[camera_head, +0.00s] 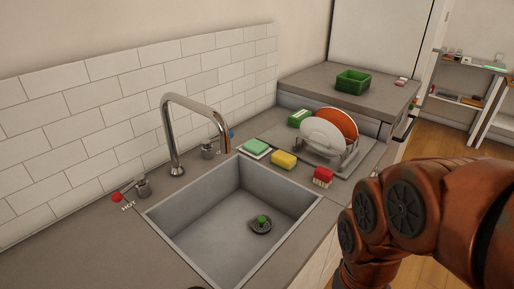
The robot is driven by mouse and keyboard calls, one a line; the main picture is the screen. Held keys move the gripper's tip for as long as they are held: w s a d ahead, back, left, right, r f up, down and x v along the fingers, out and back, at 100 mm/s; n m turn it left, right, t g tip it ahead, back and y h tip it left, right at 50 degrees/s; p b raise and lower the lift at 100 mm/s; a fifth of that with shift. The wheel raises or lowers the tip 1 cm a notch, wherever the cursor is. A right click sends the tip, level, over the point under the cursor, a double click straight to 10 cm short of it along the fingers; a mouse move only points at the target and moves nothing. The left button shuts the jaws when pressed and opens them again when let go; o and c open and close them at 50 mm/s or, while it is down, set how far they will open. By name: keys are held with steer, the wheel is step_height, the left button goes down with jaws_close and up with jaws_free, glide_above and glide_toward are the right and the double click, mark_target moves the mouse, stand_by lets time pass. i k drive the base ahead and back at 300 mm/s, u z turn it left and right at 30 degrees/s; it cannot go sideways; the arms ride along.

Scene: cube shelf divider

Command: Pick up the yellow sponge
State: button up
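The yellow sponge (283,160) lies on the counter just behind the sink's far right corner. It sits between a green sponge on a pale dish to its left and a red brush-like item to its right, apart from both. My arm (430,215) fills the lower right of the head view. My gripper is not visible in this view, so its opening and contents are hidden.
The green sponge (255,147), the red item (322,177) and a dish rack (350,160) with plates surround the spot. A tall faucet (168,130) arches beside the sink (200,217). A green basket (352,81) stands on the farther counter.

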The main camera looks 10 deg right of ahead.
mark_target(284, 161)
steer(key=k, duration=0.5)
steer(key=z, duration=0.8)
steer(key=i, duration=0.95)
steer(key=u, duration=2)
